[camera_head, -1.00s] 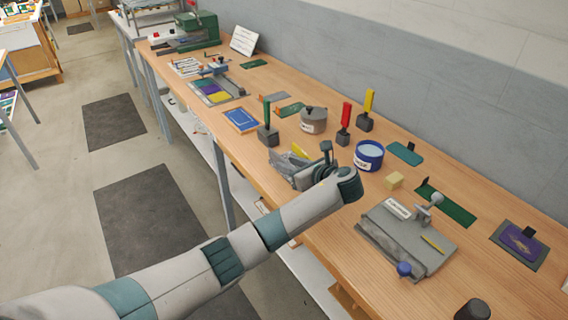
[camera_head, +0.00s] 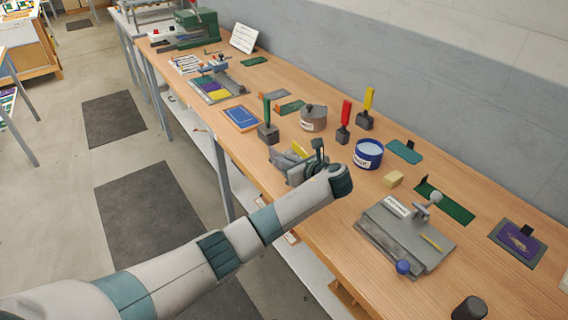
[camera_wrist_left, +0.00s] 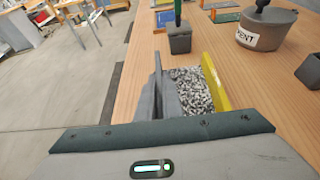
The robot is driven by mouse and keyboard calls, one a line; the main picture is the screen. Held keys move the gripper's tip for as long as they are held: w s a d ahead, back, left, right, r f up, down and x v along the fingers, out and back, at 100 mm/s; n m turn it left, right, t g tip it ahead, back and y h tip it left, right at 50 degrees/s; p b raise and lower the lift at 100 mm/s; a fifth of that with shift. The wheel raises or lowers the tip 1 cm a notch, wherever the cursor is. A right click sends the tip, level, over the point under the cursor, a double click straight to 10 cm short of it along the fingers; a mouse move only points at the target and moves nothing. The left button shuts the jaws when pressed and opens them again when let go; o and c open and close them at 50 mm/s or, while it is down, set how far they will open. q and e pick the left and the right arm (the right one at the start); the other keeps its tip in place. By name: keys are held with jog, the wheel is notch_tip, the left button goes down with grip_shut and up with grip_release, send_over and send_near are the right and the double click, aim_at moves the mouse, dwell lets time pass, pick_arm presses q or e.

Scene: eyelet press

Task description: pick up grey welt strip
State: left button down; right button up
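A flat grey strip (camera_head: 275,95) with an orange end lies on the workbench, behind the blue panel; it looks like the grey welt strip. My left gripper (camera_head: 292,163) is over the front part of the bench, nearer to me than the strip and apart from it. My right gripper is out of view.
A green-handled tool (camera_head: 268,132) and a grey pot (camera_head: 313,118) stand between my gripper and the strip. A blue tub (camera_head: 368,154) and a grey press plate (camera_head: 405,235) are to the right. A green strip (camera_head: 291,107) lies beside the grey one.

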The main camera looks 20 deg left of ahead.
pick_arm(q)
jog(key=shift+r, duration=0.15)
jog(key=shift+r, duration=0.55)
jog(key=r, duration=0.1)
jog(key=r+b, duration=0.1)
jog(key=r, duration=0.1)
jog(key=shift+s, duration=0.35)
jog(key=s+r, duration=0.6)
jog(key=s, duration=0.5)
jog(key=shift+d+r, duration=0.25)
jog(key=shift+r, duration=0.1)
